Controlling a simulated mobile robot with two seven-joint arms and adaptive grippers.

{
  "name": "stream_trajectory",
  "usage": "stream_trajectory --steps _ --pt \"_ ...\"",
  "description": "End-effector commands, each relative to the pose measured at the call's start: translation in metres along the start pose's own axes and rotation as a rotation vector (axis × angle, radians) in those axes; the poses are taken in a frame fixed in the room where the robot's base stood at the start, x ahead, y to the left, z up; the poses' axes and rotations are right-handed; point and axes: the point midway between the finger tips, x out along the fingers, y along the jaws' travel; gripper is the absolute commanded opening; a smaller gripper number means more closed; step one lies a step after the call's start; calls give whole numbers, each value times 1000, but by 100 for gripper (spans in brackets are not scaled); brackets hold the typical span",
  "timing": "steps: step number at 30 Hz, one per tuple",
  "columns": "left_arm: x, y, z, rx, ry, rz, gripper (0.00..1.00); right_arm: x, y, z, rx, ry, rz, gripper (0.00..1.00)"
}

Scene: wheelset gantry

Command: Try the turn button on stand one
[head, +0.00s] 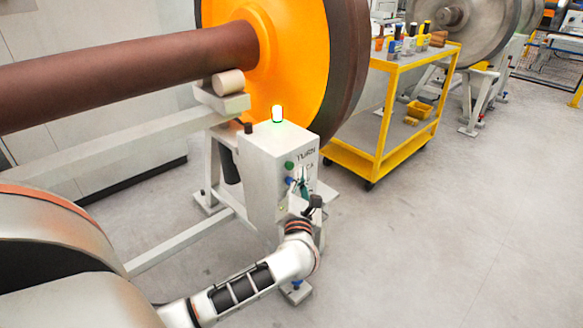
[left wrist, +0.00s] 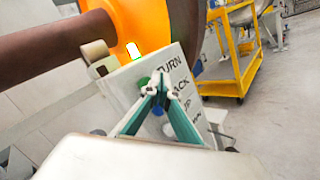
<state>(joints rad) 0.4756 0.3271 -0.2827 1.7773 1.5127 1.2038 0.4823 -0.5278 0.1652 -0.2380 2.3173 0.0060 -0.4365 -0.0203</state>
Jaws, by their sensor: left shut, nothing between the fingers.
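A pale grey control box (head: 270,150) stands at the end of the wheelset stand, lettered TURN near its top; the box also shows in the left wrist view (left wrist: 128,88). A green button (head: 289,166) sits beside the TURN lettering, with a blue button (head: 289,181) below it. My left gripper (head: 303,172) is in front of the box face, its fingers shut and empty. In the left wrist view its fingertips (left wrist: 158,80) overlap the green button (left wrist: 142,82); I cannot tell whether they touch it. The blue button shows partly behind the fingers. My right gripper is not in view.
A lit lamp (head: 277,113) with a green edge tops the box. An orange wheel (head: 240,60) on a brown axle (head: 120,75) rests behind. A yellow trolley (head: 390,110) with bottles stands at the back right. The floor to the right is clear.

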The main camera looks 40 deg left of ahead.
Motion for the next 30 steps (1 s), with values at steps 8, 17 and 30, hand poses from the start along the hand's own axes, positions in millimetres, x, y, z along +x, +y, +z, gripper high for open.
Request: stream_trajectory --steps 8,17,30 --pt "1 1 -2 1 0 -1 0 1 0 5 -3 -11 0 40" --pt "1 1 -1 1 0 -1 0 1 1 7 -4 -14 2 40" --pt "1 1 -1 1 0 -1 0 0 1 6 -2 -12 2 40"
